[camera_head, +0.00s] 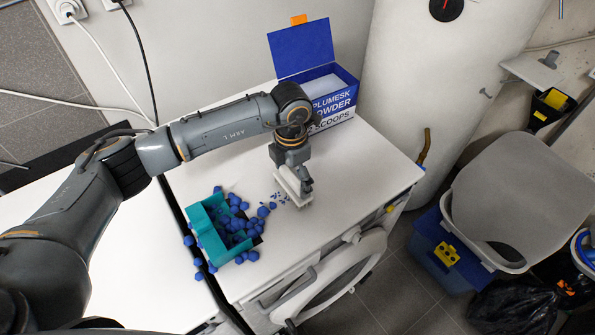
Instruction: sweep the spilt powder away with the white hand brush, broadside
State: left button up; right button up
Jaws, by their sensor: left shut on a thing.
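My left arm comes in from the left. Its gripper (304,186) is shut on the white hand brush (289,187), which is held low at the worktop (340,200). The gripper partly covers the brush, and I cannot tell whether its bristles touch the surface. A small scatter of blue powder or crumbs (279,198) lies on the white top just left of the brush. My right gripper is not in view.
A teal container (205,224) with many blue lumps (237,225) stands left of the brush, some lumps spilled around it. An open blue powder box (332,118) stands behind the arm. The worktop's right part is clear; an open round door (340,275) hangs below its front edge.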

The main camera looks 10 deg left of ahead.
pick_arm(q)
jog(key=shift+s+a, duration=0.2)
jog(key=shift+s+a+p, duration=0.3)
jog(key=shift+s+a, duration=0.85)
jog(key=shift+s+a, duration=0.6)
jog(key=shift+a, duration=0.05)
jog(key=shift+s+a, duration=0.5)
jog(key=shift+s, duration=0.05)
jog(key=shift+s+a+f, duration=0.1)
jog(key=shift+s+a, duration=1.1)
jog(key=shift+s, duration=0.05)
